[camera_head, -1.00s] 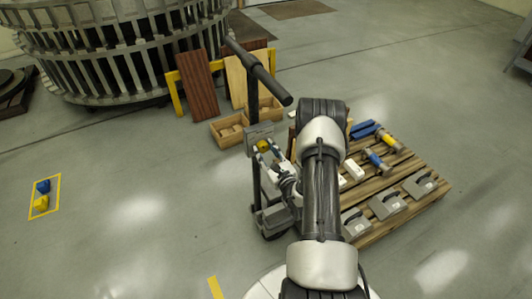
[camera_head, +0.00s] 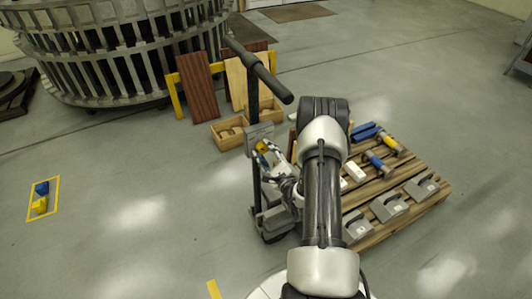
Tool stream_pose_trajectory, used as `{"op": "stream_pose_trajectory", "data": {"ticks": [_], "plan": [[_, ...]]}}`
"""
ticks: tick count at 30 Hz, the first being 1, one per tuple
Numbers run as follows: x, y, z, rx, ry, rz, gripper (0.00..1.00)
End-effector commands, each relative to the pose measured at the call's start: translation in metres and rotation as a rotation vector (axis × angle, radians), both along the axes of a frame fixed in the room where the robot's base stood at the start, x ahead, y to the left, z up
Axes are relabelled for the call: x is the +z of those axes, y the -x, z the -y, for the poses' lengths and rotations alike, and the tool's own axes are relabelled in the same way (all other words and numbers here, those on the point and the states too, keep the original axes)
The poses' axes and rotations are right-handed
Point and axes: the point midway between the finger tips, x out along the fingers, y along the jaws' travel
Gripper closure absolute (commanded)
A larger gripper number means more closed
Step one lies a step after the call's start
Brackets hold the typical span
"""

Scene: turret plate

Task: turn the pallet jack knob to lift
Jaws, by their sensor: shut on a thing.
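The pallet jack (camera_head: 254,95) stands upright in the middle, with a dark column and a black T-shaped handle (camera_head: 257,68) at the top. A grey box (camera_head: 258,131) is fixed to its column, and the yellow knob (camera_head: 262,146) sits on its face. My gripper (camera_head: 263,151) is at the knob, its fingers closed on it. My fingers hide part of the knob, so its pointing direction is hard to read.
A wooden pallet (camera_head: 433,199) with grey blocks and blue and yellow tools stands right of the jack. Wooden boxes (camera_head: 228,134) and boards (camera_head: 198,85) stand behind it. A yellow-outlined floor square (camera_head: 43,198) lies far left. The floor to the left is open.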

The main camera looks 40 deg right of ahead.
Motion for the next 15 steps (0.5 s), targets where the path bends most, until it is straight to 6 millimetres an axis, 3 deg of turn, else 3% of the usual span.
{"op": "stream_pose_trajectory", "data": {"ticks": [10, 11, 15], "plan": [[0.0002, -0.0001, 0.0003, -0.001, 0.005, -0.001, 0.87], [0.0002, -0.0001, 0.0003, -0.001, 0.005, -0.001, 0.61], [0.0002, -0.0001, 0.0003, -0.001, 0.004, 0.000, 0.52]]}}
